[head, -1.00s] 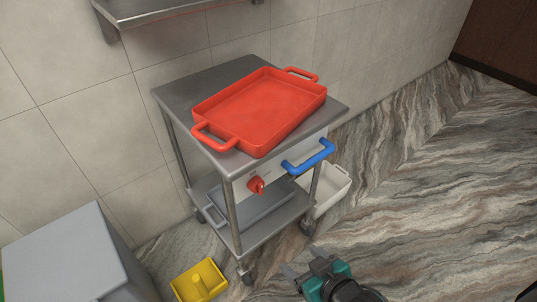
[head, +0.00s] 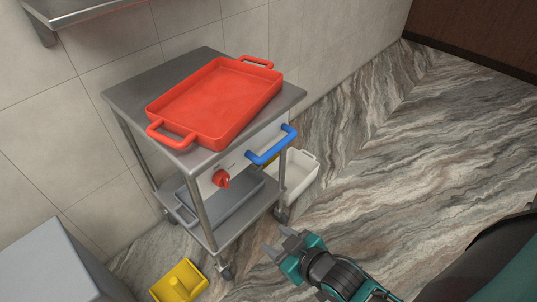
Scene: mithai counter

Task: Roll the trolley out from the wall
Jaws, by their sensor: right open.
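The steel trolley (head: 125,95) stands against the tiled wall, upright on castors. A red tray (head: 215,100) with two loop handles lies on its top. A grey tray (head: 230,198) lies on the lower shelf. My right gripper (head: 279,246) is open and empty, in front of and below the blue handle, near the trolley's front right castor and apart from it. My left gripper is not in view.
A yellow wedge-like item (head: 180,282) lies on the floor by the trolley's left front wheel. A white bin (head: 301,175) stands right of the trolley. A grey cabinet (head: 48,265) is at lower left; a steel wall shelf (head: 70,10) is above. Marble floor at right is clear.

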